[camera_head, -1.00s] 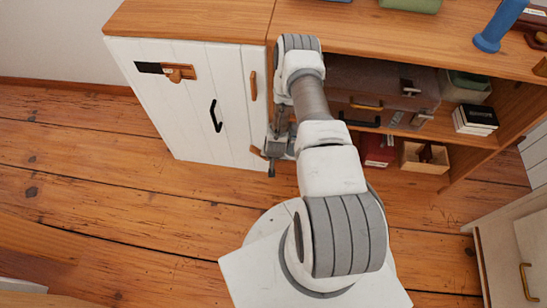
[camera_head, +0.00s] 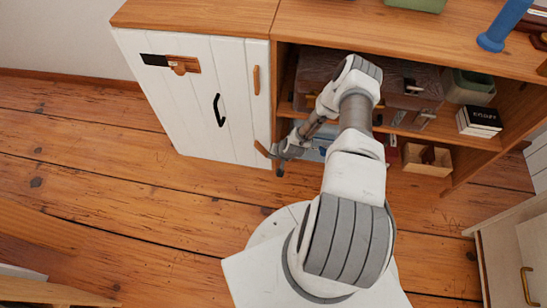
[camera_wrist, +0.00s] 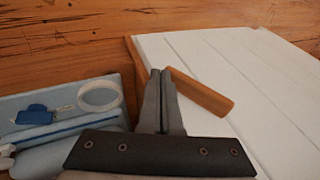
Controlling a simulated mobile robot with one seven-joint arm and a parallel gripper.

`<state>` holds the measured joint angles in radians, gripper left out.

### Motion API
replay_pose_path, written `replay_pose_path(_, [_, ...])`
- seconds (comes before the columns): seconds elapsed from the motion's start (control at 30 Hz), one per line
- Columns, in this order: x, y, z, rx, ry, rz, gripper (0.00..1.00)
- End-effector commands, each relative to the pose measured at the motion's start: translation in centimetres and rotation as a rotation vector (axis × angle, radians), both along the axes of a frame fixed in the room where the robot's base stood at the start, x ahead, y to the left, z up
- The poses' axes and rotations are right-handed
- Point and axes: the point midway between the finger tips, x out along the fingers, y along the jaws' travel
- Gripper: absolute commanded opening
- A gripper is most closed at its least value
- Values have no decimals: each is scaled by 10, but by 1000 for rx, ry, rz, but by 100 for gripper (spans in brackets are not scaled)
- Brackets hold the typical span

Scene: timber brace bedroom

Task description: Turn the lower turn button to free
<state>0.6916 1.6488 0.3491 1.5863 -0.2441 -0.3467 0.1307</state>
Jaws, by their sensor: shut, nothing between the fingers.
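The lower turn button (camera_head: 262,149) is a small wooden bar low on the right edge of the white cabinet door (camera_head: 190,105). It lies tilted, between upright and level, its lower right end by my gripper. In the wrist view the turn button (camera_wrist: 203,94) slants across the white door edge, one end beside my fingertips. My gripper (camera_wrist: 162,73) is shut and empty, just at the button's left side there; whether they touch I cannot tell. In the head view my gripper (camera_head: 276,157) is in front of the cabinet's right edge, partly hidden by its own wrist.
An upright upper turn button (camera_head: 256,80), a black handle (camera_head: 217,110) and a wooden latch (camera_head: 180,65) are on the door. The open shelf to the right holds boxes and a blue tray (camera_wrist: 55,105) close beside my gripper. The floor in front is clear.

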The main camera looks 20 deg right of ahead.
Motion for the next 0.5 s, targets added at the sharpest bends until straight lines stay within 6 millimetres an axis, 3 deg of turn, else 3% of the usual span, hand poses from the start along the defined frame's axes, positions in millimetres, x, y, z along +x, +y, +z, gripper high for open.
replay_pose_path(0.5, [13, 4, -14, -1, 0, 1, 0])
